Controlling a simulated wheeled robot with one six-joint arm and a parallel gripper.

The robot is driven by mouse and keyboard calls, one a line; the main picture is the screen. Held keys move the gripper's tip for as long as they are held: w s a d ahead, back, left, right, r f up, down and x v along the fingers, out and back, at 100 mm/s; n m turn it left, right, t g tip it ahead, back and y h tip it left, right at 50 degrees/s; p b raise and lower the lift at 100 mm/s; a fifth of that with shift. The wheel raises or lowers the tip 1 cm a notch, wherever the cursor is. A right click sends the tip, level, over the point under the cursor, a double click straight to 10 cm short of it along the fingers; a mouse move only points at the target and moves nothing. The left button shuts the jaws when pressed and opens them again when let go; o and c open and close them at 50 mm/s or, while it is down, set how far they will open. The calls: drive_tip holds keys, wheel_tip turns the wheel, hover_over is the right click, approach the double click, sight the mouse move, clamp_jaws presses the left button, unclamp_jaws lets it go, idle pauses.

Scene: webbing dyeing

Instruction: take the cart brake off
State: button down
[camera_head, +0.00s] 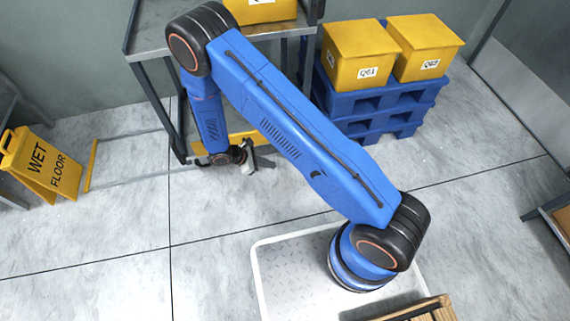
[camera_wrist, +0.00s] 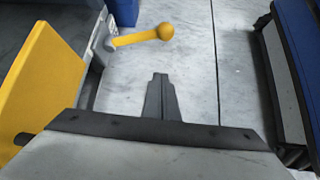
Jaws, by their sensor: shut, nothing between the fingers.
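The brake lever is a short yellow arm with a yellow ball knob (camera_wrist: 166,31), on a grey bracket (camera_wrist: 103,38) in the upper left of the wrist view. It sticks out to the right. My gripper (camera_wrist: 160,80) is shut and empty, its fingertips below the knob in the picture and apart from it. In the head view my gripper (camera_head: 262,160) is low by the grey metal cart (camera_head: 160,45). A yellow part (camera_head: 231,139) shows low on the cart there. My arm crosses in front of the cart, and I cannot make out the lever in that view.
A yellow panel (camera_wrist: 38,85) stands close on the left in the wrist view. Yellow boxes (camera_head: 360,52) sit on stacked blue pallets (camera_head: 375,122) right of the cart. A wet floor sign (camera_head: 45,165) stands at left. The floor (camera_head: 215,210) in front is clear.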

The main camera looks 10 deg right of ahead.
drive_tip(key=d+f, duration=0.3)
drive_tip(key=d, duration=0.5)
drive_tip(key=shift+d, duration=0.35)
drive_tip(key=shift+w+f, duration=0.1)
idle(0.5)
